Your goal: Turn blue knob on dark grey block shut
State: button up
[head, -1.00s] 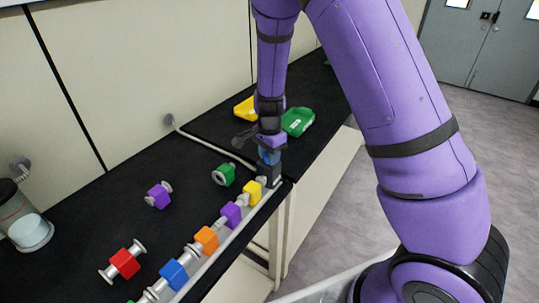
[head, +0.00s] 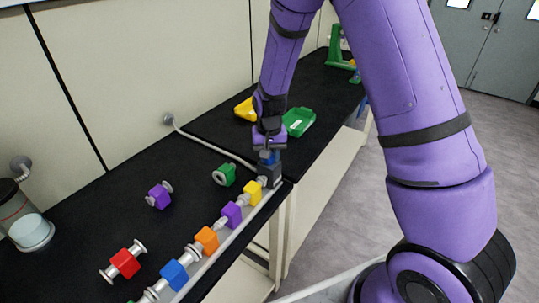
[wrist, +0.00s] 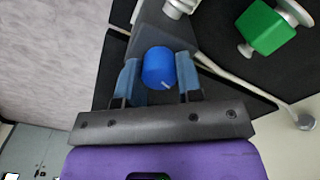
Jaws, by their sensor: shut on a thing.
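The blue knob (wrist: 158,68) sits between the two fingers of my gripper (wrist: 160,80) in the wrist view. A small pale mark shows on the knob's face. The fingers are shut on the knob from both sides. The dark grey block (head: 270,175) stands under the knob at the end of the line of coloured blocks on the bench. In the head view my gripper (head: 268,150) comes down on the knob from above, and the knob is mostly hidden there. The block also shows behind the knob in the wrist view (wrist: 150,38).
Yellow (head: 253,193), purple (head: 231,214), orange (head: 207,238) and blue (head: 174,274) blocks run along the bench's front edge. A loose green piece (head: 225,175), a purple one (head: 159,196) and a red one (head: 125,263) lie behind. A green tray (head: 299,122) stands beyond my gripper.

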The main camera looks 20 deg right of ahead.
jog(key=shift+n, duration=1.6)
jog(key=o, duration=0.9)
notch_tip(320, 180, up, 11)
jog(key=shift+f, duration=0.1)
